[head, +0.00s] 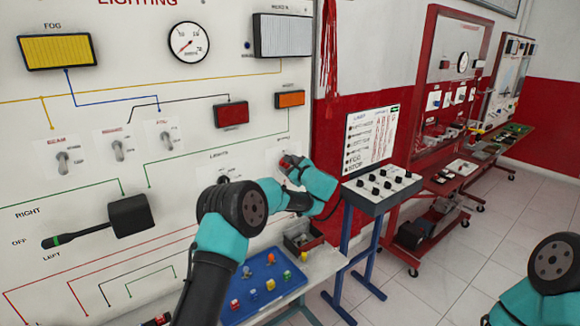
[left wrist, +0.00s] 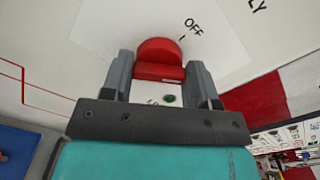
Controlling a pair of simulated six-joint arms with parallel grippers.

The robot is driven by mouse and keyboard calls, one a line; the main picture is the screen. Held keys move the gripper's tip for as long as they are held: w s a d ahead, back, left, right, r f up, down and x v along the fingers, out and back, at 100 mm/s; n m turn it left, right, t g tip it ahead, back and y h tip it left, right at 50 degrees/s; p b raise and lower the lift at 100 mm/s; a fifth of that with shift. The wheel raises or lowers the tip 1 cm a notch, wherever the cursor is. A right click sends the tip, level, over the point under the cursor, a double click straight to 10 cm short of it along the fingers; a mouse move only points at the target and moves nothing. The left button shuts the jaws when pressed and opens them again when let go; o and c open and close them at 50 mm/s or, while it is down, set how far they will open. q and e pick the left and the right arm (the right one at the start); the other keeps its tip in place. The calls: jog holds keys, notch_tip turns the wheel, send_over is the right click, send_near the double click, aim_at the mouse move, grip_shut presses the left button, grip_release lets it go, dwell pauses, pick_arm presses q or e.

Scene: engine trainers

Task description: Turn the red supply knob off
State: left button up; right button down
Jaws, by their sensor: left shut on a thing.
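The red supply knob (left wrist: 158,55) is on the white lighting panel (head: 150,185), at its right side in the head view. In the left wrist view it sits between the two grey fingers of my left gripper (left wrist: 160,72), which are shut on its sides. The word OFF and a short tick are printed to the knob's upper right there. In the head view my left gripper (head: 291,162) reaches the panel, with a bit of red knob showing at it. Which mark the knob points to is not clear. My right gripper is out of view.
Below the panel, a blue tray (head: 262,290) with several small coloured parts lies on a bench. A control console (head: 382,190) on blue legs stands just right of my left gripper. A lever switch (head: 128,215) sticks out at the panel's lower left. Free floor lies at right.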

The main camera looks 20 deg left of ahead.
pick_arm(q)
jog(key=n, duration=0.5)
jog(key=shift+s+f+n, duration=0.1)
jog(key=shift+n, duration=0.2)
jog(key=n, duration=0.5)
jog(key=shift+f+n, duration=0.1)
jog(key=shift+n, duration=0.3)
jog(key=o, duration=0.9)
jog(key=shift+s, duration=0.1)
jog(key=v, duration=1.7)
jog(key=shift+d, duration=0.15)
